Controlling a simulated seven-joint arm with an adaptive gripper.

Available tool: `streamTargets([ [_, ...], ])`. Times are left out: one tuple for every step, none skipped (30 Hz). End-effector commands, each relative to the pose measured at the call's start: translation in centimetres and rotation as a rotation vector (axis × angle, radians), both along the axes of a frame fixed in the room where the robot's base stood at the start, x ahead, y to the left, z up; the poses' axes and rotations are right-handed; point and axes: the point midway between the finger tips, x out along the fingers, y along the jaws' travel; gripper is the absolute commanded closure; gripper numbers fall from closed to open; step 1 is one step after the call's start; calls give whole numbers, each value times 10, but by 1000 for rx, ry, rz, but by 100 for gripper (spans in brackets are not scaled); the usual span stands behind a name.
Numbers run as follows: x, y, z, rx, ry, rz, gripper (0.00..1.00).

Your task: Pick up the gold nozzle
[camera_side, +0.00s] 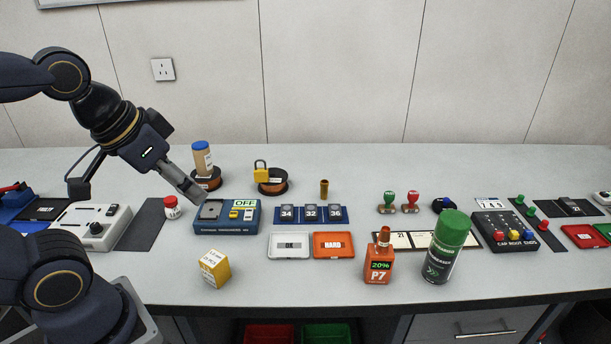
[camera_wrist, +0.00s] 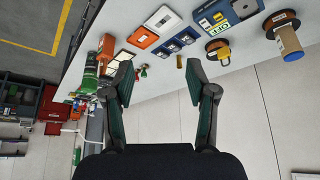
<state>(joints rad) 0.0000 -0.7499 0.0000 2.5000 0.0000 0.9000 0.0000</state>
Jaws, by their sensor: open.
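The gold nozzle (camera_side: 324,189) is a small brass-coloured cylinder standing upright on the bench, just behind the blue number tiles. It also shows small in the wrist view (camera_wrist: 179,61), between my fingers in the picture but farther away than they are. My gripper (camera_side: 193,192) is at the left of the side view, near the blue device and well to the left of the nozzle. In the wrist view my gripper (camera_wrist: 157,75) is open, with its two fingers spread and nothing between them.
The blue device (camera_side: 227,215) stands below my gripper. Blue number tiles (camera_side: 311,214) lie in front of the nozzle. A spool with a yellow padlock (camera_side: 270,183) stands left of the nozzle, and green and red stamps (camera_side: 400,202) to its right. Bench behind the nozzle is clear.

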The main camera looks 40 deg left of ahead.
Motion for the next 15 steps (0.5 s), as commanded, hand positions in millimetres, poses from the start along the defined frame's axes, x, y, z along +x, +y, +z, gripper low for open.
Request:
streamTargets([
  [0, 0, 0, 0, 0, 0, 43],
  [0, 0, 0, 0, 0, 0, 43],
  [0, 0, 0, 0, 0, -1, 43],
  [0, 0, 0, 3, 0, -5, 43],
  [0, 0, 0, 8, -3, -14, 43],
  [4, 0, 5, 15, -19, -33, 43],
  [9, -1, 14, 21, -47, -45, 43],
  [16, -2, 25, 26, -76, -59, 43],
  [26, -3, 39, 33, -105, -75, 43],
  [37, -3, 49, 40, -121, -88, 43],
  [49, -4, 59, 45, -135, -99, 43],
  [67, -4, 72, 54, -150, -113, 43],
  [81, -4, 80, 59, -158, -123, 43],
  [96, -3, 88, 65, -164, -132, 43],
  [116, -2, 95, 72, -168, -143, 43],
])
